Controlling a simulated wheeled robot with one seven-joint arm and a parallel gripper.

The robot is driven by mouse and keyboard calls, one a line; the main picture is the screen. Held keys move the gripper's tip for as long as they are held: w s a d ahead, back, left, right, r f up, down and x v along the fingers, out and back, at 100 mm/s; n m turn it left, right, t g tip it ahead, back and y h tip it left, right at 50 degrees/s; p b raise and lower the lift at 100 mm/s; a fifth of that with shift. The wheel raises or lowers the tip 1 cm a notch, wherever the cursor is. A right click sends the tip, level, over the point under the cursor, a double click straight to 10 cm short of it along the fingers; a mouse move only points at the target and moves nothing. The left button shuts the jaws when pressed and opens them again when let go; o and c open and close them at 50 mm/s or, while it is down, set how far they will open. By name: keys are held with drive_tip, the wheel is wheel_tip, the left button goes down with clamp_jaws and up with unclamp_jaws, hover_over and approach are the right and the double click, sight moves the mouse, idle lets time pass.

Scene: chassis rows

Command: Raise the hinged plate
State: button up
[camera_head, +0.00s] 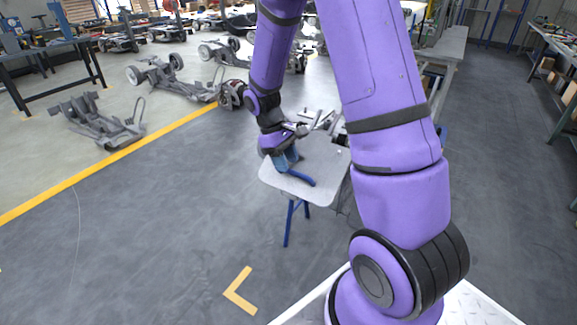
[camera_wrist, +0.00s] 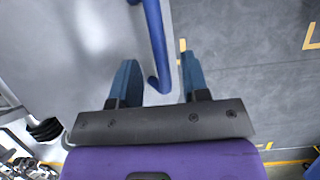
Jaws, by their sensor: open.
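The light grey plate (camera_head: 318,160) lies flat on a stand with blue legs in the middle of the head view. A blue bar handle (camera_head: 301,178) runs along its near edge. In the wrist view the plate (camera_wrist: 60,50) fills the left side, and the handle (camera_wrist: 156,45) enters from the top, bending at its lower end. My gripper (camera_wrist: 158,62) is open, its two blue fingers on either side of the handle's lower end, with gaps visible on both sides.
Grey floor is clear around the stand (camera_head: 288,225). Metal chassis frames (camera_head: 98,122) stand to the left beyond a yellow floor line (camera_head: 110,158). A workbench (camera_head: 50,55) is at the back left, and another bench (camera_head: 560,45) is at the right.

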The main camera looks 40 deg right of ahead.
drive_tip(key=shift+x, duration=1)
clamp_jaws()
drive_tip(key=shift+r, duration=0.1)
wheel_tip(320, 180, up, 10)
drive_tip(key=d+n+g+y, duration=0.1)
drive_tip(key=d+g+y, duration=0.1)
drive_tip(key=y, duration=0.2)
drive_tip(key=shift+w+y, duration=0.3)
drive_tip(key=shift+y, duration=0.1)
drive_tip(key=shift+r, duration=0.2)
